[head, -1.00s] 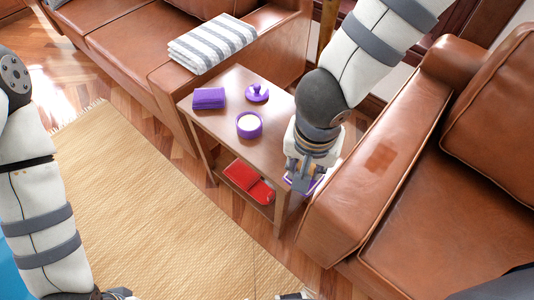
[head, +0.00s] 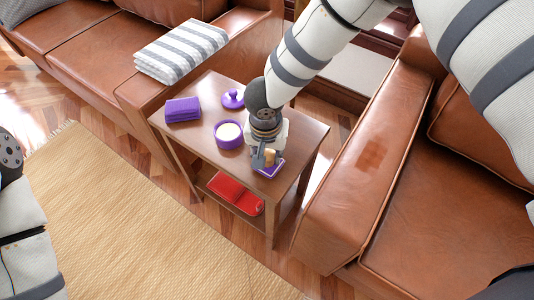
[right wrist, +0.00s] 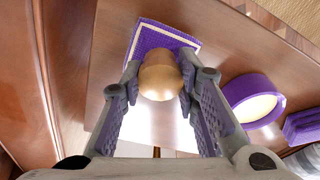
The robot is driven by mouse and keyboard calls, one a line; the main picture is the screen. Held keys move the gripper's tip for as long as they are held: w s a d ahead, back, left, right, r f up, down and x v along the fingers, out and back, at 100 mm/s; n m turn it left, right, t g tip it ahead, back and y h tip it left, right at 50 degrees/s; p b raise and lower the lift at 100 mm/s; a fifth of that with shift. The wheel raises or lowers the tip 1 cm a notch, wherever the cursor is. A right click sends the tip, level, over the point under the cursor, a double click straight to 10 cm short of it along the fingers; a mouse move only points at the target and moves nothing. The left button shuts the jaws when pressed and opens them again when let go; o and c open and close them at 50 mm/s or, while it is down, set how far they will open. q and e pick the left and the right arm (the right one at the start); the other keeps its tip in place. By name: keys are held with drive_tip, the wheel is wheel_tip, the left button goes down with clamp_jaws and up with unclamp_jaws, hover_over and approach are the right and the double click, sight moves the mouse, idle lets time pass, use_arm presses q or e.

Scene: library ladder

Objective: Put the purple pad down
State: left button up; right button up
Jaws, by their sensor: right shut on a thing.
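The purple pad (head: 274,171) has a pale border line and a round wooden knob (right wrist: 160,76) on it. My right gripper (head: 265,158) is shut on the knob, with one finger on each side in the right wrist view. The pad (right wrist: 150,40) is over the small wooden table's top (head: 302,133), near its front edge. I cannot tell whether its underside touches the wood. My left gripper is out of view; only part of my left arm shows at the left edge.
On the table are a purple candle bowl (head: 229,134), a purple knobbed lid (head: 231,98) and a folded purple cloth (head: 182,109). A red item (head: 236,194) lies on the lower shelf. Brown sofas (head: 95,55) and an armchair (head: 365,165) flank the table. The right tabletop is clear.

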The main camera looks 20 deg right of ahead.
sight(267, 168)
drive_tip(key=shift+f, duration=0.45)
drive_tip(key=o, duration=1)
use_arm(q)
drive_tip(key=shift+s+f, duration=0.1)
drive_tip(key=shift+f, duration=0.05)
use_arm(e)
drive_tip(key=shift+o, duration=0.2)
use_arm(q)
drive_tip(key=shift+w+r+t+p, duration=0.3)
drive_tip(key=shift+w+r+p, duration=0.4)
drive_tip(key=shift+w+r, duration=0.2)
use_arm(e)
wheel_tip(267, 168, up, 12)
drive_tip(key=s, duration=0.1)
drive_tip(key=shift+s+a+r, duration=0.15)
drive_tip(key=shift+s+a, duration=0.1)
drive_tip(key=shift+a, duration=0.15)
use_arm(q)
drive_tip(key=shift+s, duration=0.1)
